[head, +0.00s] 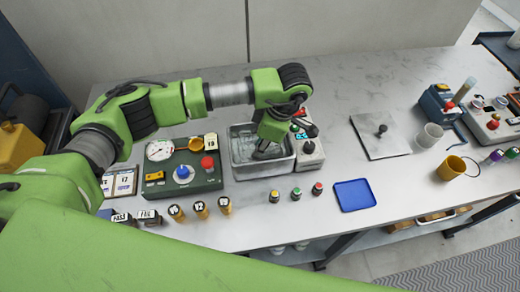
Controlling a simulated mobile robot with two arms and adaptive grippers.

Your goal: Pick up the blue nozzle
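I cannot make out a blue nozzle for certain in the head view. My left gripper (268,151) points down into the metal basin (262,169), near its right side. The gripper and wrist hide part of the basin's inside, and whether the fingers are apart or hold something is too small to tell. Three small dark pieces stand in front of the basin, with a yellow top (274,196), a green top (296,193) and a red top (317,188). My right gripper does not show.
A green control box (205,185) with a gauge and a blue knob stands left of the basin. A grey button box (310,153) is close on its right. An empty blue tray (354,195) lies front right. A grey plate (380,136) and cups are farther right.

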